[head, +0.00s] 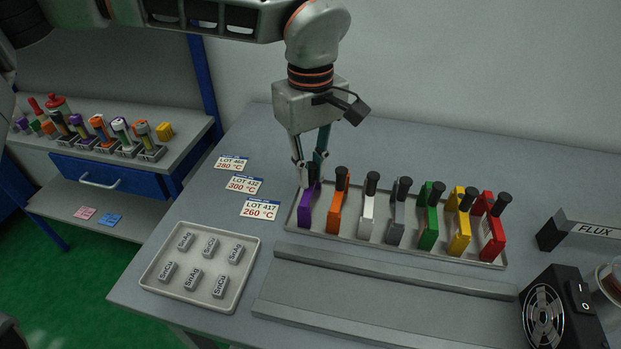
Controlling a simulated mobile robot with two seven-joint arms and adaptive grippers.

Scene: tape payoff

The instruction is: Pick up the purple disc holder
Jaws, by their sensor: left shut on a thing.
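The purple disc holder (308,205) stands at the left end of a row of coloured holders in a long shallow tray (375,249). It is a thin upright purple block with a dark knob at its top. My left gripper (311,176) comes down from above and is shut on the purple holder at its top. The fingers partly hide the knob. The holder still appears to be in the tray; I cannot tell whether its base touches it. My right gripper is not in view.
Orange (337,208), white (367,213), grey, green, yellow and red holders stand close to the right. A tray of labelled blocks (200,266), lot cards (260,208), a grey channel (385,295) and a black fan box (563,312) lie around. The bench is clear behind the row.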

